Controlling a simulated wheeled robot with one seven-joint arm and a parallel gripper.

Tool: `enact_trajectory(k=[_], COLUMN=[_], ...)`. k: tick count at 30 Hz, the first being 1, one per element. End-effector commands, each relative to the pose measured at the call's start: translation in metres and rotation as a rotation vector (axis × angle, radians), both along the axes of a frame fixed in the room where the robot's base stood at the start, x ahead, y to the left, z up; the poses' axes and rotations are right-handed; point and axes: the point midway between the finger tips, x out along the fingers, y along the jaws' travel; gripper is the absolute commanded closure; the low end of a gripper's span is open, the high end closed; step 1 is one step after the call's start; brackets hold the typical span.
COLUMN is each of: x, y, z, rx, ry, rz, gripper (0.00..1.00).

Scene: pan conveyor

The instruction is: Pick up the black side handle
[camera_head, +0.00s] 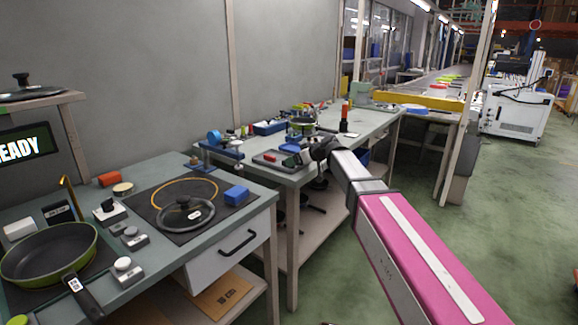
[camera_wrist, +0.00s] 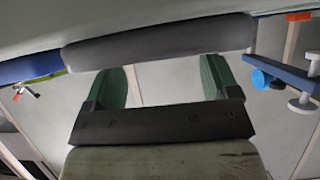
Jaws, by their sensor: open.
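My gripper (camera_head: 318,152) is at the end of my pink and white arm, over the near end of the second workbench. In the wrist view its two green fingers (camera_wrist: 163,82) stand wide apart with nothing between them. A dark rounded bar (camera_wrist: 160,42) spans the view just beyond the fingertips. I cannot tell whether it is the black side handle or the edge of the dark tray. That tray (camera_head: 268,160) lies on the bench just left of my gripper, with a red piece on it. My gripper and arm hide part of this bench end.
A blue clamp-like fixture (camera_head: 222,147) stands at the bench's left corner; it also shows in the wrist view (camera_wrist: 285,78). A pan (camera_head: 302,123) and small parts stand behind my gripper. The nearer table holds a green pan (camera_head: 48,253) and glass lid (camera_head: 185,215). Floor at right is clear.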

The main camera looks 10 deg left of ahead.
Motion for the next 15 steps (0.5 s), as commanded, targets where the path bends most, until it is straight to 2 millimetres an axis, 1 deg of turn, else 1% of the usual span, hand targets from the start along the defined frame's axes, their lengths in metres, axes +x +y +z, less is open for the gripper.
enact_trajectory(k=[1,4,7,12,13,14,15], x=[0.004,0.008,0.010,0.009,0.009,0.009,0.009], y=[0.008,0.019,0.023,0.023,0.023,0.023,0.023], z=[-0.004,-0.011,-0.014,-0.014,-0.014,-0.014,-0.014], rx=[0.000,-0.001,-0.001,-0.001,-0.001,-0.001,-0.002], ry=[0.000,0.001,0.000,0.000,0.000,0.000,0.001], rz=[0.001,0.002,0.000,0.000,0.000,0.000,0.000], gripper=[0.19,0.19,0.19,0.19,0.22,0.32,0.45])
